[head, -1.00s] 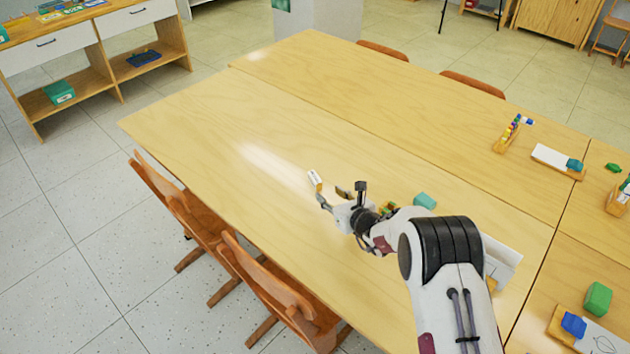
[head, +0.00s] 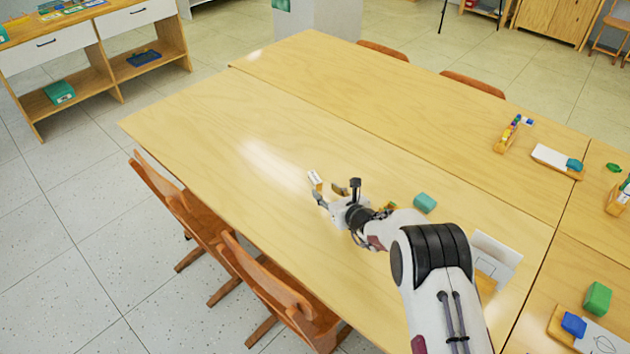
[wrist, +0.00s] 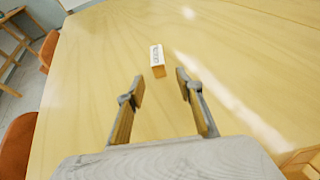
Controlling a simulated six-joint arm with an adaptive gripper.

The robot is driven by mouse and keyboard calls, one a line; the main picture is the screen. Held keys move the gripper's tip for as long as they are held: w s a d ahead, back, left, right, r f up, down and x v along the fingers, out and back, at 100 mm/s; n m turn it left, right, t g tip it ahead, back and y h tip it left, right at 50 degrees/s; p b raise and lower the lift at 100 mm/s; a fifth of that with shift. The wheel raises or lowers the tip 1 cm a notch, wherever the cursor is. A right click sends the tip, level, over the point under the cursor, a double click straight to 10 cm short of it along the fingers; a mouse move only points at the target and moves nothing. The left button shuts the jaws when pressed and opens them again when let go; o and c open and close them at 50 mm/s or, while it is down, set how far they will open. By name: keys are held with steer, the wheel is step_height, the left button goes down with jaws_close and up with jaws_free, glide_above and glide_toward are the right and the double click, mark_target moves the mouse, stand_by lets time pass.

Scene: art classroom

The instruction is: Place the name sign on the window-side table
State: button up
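The name sign (head: 315,179) is a small white block with dark lettering and a wooden-coloured end. It rests on the near wooden table (head: 220,130), just beyond my gripper's fingertips in the head view. My gripper (head: 328,190) is open, low over the table, with nothing between its fingers. In the wrist view the sign (wrist: 157,61) lies ahead of the two spread fingers (wrist: 158,84), closer to the left one and apart from both. The lettering is too small to read.
A teal block (head: 425,202) and a white card on a wooden holder (head: 497,258) are beside my arm. Wooden chairs (head: 270,285) line the near edge. A pencil rack (head: 508,135) stands on the adjoining table. The table's left part is clear.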

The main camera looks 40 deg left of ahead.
mark_target(319, 186)
steer(key=shift+x, duration=2.15)
steer(key=shift+r, duration=0.1)
jaws_close()
